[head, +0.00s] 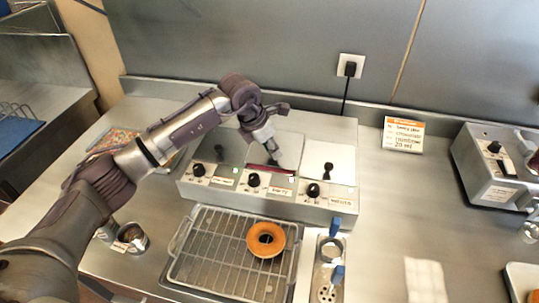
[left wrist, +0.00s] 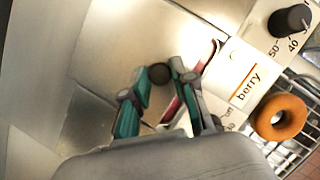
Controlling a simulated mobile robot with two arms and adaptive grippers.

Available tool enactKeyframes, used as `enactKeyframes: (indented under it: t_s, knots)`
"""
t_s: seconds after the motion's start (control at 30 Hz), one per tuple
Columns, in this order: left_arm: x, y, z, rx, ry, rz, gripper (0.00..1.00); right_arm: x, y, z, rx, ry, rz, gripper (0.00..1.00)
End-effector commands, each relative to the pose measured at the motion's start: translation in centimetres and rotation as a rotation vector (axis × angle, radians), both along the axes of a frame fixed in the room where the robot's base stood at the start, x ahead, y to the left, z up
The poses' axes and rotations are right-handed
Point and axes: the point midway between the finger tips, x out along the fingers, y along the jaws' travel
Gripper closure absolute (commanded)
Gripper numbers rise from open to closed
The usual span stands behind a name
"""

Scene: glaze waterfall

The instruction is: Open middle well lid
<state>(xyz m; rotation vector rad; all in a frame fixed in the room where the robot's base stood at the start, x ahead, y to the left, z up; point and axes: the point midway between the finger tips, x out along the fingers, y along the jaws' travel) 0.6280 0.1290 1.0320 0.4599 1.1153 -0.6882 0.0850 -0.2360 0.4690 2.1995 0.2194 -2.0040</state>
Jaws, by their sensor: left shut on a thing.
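The warmer (head: 270,190) has three wells in a row with control knobs along its front. My left gripper (head: 271,150) is over the middle well, shut on the black knob (left wrist: 160,73) of its lid. The metal middle lid (head: 290,146) sits ajar: a strip of dark red glaze (head: 263,171) shows along its front edge. The glaze also shows in the left wrist view (left wrist: 203,62), behind the label "berry" (left wrist: 247,82). The gripper hides part of the lid. My right gripper is out of view.
The right lid (head: 340,160) and left lid lie flat with upright black knobs. A wire rack (head: 205,248) with an orange-glazed donut (head: 266,239) stands in front. Blue-handled tools (head: 335,226) rest at its right. A sign (head: 404,134) stands at the back; counter between is clear.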

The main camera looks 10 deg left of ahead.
Motion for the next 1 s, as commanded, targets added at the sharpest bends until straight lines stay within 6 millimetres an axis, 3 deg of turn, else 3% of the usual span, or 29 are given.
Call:
enactKeyframes:
  t_s: [0.03, 0.1, 0.5, 0.8, 1.0]
  knots:
    - [1.2, 0.0, -0.5, 0.000, -0.004, 0.003, 1.00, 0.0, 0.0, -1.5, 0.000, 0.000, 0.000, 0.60]
    - [2.7, 0.0, -0.5, 0.000, -0.005, 0.005, 1.00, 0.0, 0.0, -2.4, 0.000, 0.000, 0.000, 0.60]
    - [8.9, -0.1, -0.2, -0.003, 0.002, 0.002, 1.00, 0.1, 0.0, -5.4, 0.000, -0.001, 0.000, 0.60]
    - [11.8, -0.2, -0.2, -0.004, 0.002, -0.001, 1.00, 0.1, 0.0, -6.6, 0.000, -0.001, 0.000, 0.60]
    - [12.5, 0.0, 0.0, -0.002, -0.001, 0.001, 1.00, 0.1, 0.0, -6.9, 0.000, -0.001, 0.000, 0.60]
